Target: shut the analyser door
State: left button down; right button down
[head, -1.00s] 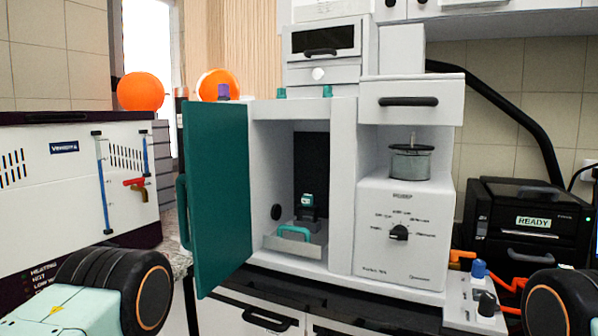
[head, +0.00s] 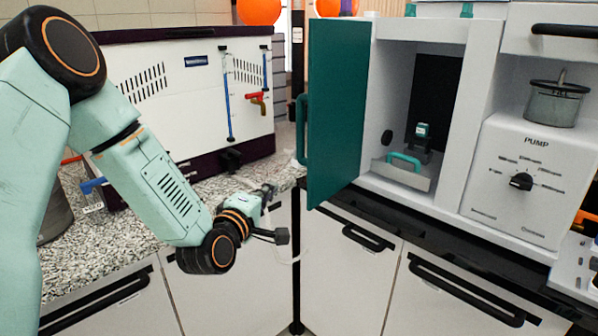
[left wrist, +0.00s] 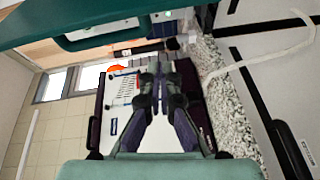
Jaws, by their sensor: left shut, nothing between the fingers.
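The analyser door (head: 336,115) is a teal panel, standing wide open on the left side of the white analyser cabinet (head: 482,70). Its teal handle (head: 301,130) is on the door's left side. My left gripper (head: 270,189) is below and left of the door, apart from it, over the counter's edge. In the left wrist view its dark fingers (left wrist: 160,68) are together and empty. The door's teal edge (left wrist: 100,25) crosses the top of that view, with the handle (left wrist: 85,42) beneath it. My right gripper is not in view.
Inside the cabinet is a small teal-handled drawer (head: 404,160). A pump unit (head: 520,175) stands to its right. A white and dark purple machine (head: 185,90) stands left on the speckled counter (head: 110,245). White cupboards with black handles (head: 368,237) are below.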

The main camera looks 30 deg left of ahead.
pick_arm(q)
jog(key=w+d+n, duration=0.1)
jog(key=w+d, duration=0.1)
jog(key=w, duration=0.7)
jog(key=shift+d+r+n, duration=0.3)
jog(key=shift+r+n, duration=0.1)
jog(key=shift+d, duration=0.15)
dwell(0.5)
